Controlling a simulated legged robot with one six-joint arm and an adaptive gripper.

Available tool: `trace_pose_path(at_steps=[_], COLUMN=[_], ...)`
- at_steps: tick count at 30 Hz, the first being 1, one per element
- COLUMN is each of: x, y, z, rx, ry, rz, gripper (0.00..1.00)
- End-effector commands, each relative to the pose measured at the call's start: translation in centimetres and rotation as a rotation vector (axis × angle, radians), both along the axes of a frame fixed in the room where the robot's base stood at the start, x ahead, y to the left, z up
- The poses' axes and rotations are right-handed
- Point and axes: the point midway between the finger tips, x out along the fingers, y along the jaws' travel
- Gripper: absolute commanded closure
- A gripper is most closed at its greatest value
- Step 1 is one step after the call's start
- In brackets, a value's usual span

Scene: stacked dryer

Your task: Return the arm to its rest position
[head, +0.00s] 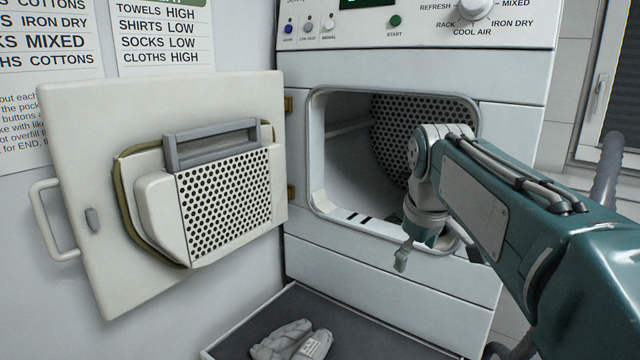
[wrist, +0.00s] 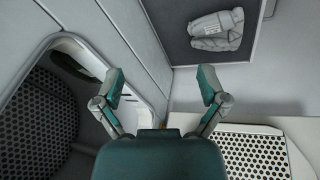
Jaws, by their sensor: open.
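My gripper (head: 405,250) hangs fingers down at the end of my teal arm, in front of the lower part of the dryer's round-cornered opening. In the wrist view my gripper (wrist: 160,76) has its two fingers spread wide with nothing between them. The arm reaches in from the right of the head view and is bent at the wrist. The arm hides the right part of the opening. In the head view only part of the fingers shows, and I cannot tell how far they are from the opening's rim.
The dryer door (head: 85,110) stands open at the left, its perforated inner panel (head: 225,205) and grey handle facing out. The perforated drum (head: 400,115) shows inside. Below, a dark tray (head: 255,325) holds grey folded cloth (head: 290,342), also in the wrist view (wrist: 215,30). A grey pipe (head: 607,170) stands right.

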Motion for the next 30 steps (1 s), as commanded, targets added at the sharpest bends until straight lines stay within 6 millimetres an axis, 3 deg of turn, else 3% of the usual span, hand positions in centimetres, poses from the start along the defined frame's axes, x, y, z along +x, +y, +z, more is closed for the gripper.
trace_pose_path(at_steps=[1, 8, 18, 24, 30], x=[-1.9, -9.4, -19.2, -21.3, -21.3], y=[0.0, 0.1, 0.1, 0.1, 0.1], z=[-0.3, -3.5, -11.2, -13.7, -13.8], rx=[0.016, 0.101, 0.239, 0.277, 0.278], ry=[-0.016, -0.081, -0.164, -0.182, -0.181], rz=[-0.041, -0.24, -0.517, -0.587, -0.589], gripper=[0.08, 0.08, 0.08, 0.08, 0.08])
